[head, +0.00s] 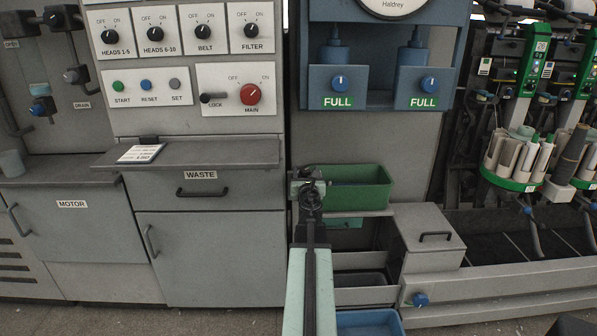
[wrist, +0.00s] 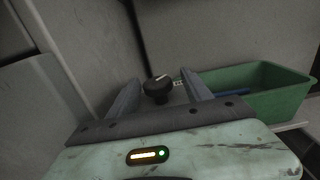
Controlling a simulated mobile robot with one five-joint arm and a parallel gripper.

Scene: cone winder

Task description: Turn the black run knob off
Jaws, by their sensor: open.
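In the wrist view, the black run knob (wrist: 157,90) is a round black knob with a short white mark on top, pointing up and right. A small label with dark marks too small to read is just right of it. My gripper (wrist: 161,92) is open, with one grey finger to the left of the knob and one to its right. Gaps show between knob and fingers, so I see no grip on it. In the head view my gripper (head: 308,176) is at the left end of a green bin; the knob cannot be told apart from my arm there.
The green bin (head: 358,187) stands close to the right of my gripper. A grey panel with several black switches and a red main switch (head: 250,94) is up left. A grey shelf (head: 225,153) juts out left of my arm. A grey lidded box (head: 428,236) is lower right.

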